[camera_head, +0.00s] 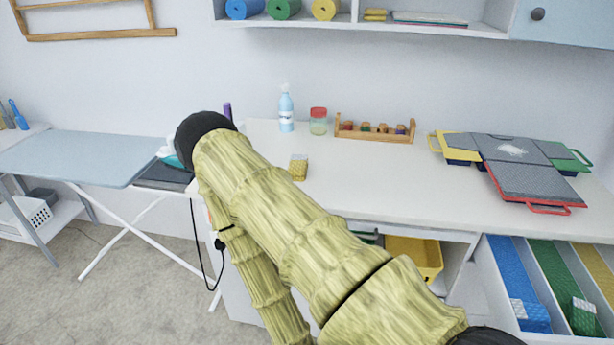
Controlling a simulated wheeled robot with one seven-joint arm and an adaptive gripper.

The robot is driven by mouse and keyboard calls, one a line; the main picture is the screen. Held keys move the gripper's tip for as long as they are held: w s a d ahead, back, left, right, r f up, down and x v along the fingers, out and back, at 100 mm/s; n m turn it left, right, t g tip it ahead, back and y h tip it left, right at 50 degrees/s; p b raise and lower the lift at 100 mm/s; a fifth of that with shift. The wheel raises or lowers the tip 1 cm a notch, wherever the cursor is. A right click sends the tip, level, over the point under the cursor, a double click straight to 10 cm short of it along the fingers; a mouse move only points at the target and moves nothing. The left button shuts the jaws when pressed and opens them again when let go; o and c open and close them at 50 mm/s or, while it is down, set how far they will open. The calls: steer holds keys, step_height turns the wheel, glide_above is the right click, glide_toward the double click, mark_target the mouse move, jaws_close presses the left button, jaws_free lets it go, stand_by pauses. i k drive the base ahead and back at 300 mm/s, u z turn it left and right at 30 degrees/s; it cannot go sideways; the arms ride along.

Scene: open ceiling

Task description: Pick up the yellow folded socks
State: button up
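A small yellow bundle with a pale patterned top (298,168) stands on the white counter, just right of my raised arm. It looks like the yellow folded socks, but it is too small to be sure. My arm, in a yellow-green ribbed cover, crosses the middle of the view, bends at a black joint and runs back down. It hides part of the counter's left end and front. My gripper is not visible.
On the counter (400,190) are a blue bottle (286,110), a red-lidded jar (318,122), a wooden rack (375,130) and grey folding boards (520,165). Blue (515,280) and green (560,285) compartments are lower right. An ironing board (80,158) stands left. The middle counter is clear.

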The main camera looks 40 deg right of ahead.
mark_target(298, 166)
steer(key=z, duration=1.45)
steer(key=i, duration=0.45)
steer(key=u, duration=0.2)
steer(key=k, duration=0.5)
steer(key=u, duration=2.05)
steer(key=i, duration=1.6)
steer(key=z, duration=2.35)
